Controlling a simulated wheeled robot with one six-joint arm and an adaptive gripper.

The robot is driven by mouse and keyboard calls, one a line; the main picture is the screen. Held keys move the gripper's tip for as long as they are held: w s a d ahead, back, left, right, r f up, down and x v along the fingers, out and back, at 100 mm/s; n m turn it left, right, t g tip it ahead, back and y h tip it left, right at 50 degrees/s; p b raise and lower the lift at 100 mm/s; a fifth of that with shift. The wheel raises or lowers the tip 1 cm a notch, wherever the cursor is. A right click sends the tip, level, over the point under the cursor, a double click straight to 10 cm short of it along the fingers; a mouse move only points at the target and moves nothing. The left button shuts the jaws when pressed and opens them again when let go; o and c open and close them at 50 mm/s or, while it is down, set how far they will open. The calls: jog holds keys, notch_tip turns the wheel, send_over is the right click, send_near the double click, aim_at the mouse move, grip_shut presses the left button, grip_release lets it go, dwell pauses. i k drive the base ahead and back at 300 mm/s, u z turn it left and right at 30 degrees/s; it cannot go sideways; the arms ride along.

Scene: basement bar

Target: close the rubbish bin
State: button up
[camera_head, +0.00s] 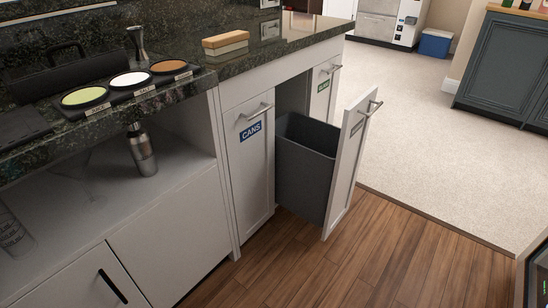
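A dark grey rubbish bin (304,168) stands in a pull-out drawer under the counter, in the middle of the head view. The drawer is pulled out, and the bin projects in front of the cabinet opening. Its white front panel (349,165) stands upright at the bin's right side, with a metal bar handle (368,112) near the top. A dark label on the panel is too small to read. The inside of the bin is mostly hidden. My gripper is not in view.
A shut white door marked CANS (250,150) is left of the bin; another labelled door (322,88) is beyond it. Wooden floor (400,255) right of the drawer is clear.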

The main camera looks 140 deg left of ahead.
aim_at(317, 162)
jog(key=u, duration=3.05)
jog(key=i, duration=1.25)
jog(key=u, duration=2.2)
jog(key=i, duration=0.7)
jog(key=z, duration=1.3)
